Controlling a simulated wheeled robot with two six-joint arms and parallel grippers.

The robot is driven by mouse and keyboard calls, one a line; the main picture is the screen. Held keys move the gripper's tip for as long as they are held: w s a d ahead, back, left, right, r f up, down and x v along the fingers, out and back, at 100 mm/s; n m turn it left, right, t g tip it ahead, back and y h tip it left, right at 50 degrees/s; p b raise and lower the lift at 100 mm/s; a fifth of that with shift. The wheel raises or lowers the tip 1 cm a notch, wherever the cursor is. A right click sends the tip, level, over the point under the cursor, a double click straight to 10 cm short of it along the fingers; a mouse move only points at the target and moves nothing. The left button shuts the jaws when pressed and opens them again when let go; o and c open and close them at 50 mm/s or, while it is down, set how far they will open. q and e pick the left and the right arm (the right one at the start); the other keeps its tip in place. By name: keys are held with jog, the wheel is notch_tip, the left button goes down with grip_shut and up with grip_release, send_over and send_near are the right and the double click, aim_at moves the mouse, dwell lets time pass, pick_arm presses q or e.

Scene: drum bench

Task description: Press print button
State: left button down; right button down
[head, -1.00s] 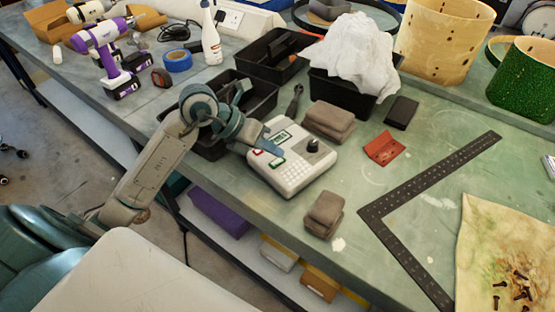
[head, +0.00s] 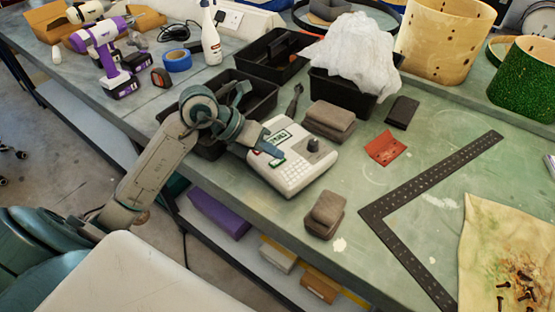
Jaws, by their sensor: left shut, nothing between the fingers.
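A white label printer (head: 298,174) with rows of keys, a dark knob and a small green-framed screen (head: 280,138) sits on the green bench. My left gripper (head: 272,150) is shut and empty, with its tips over the upper left part of the printer, near a small green-framed key. I cannot tell whether the tips touch the printer. The print button cannot be told apart from the other keys, and the gripper hides part of the printer's left side. My right gripper is not in view.
A black steel square (head: 375,212) lies farther right. Black bins (head: 262,98) stand behind my left arm. The bench front edge runs below the printer.

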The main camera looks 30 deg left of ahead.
aim_at(272, 162)
pick_arm(q)
jog(key=shift+f+b, duration=0.4)
jog(key=shift+f, duration=0.05)
dwell(0.3)
jog(key=shift+r, duration=0.15)
jog(key=shift+r+p, duration=0.55)
jog(key=shift+r, duration=0.25)
notch_tip(272, 162, up, 6)
jog(key=p, duration=0.3)
jog(key=shift+p, duration=0.4)
dwell(0.5)
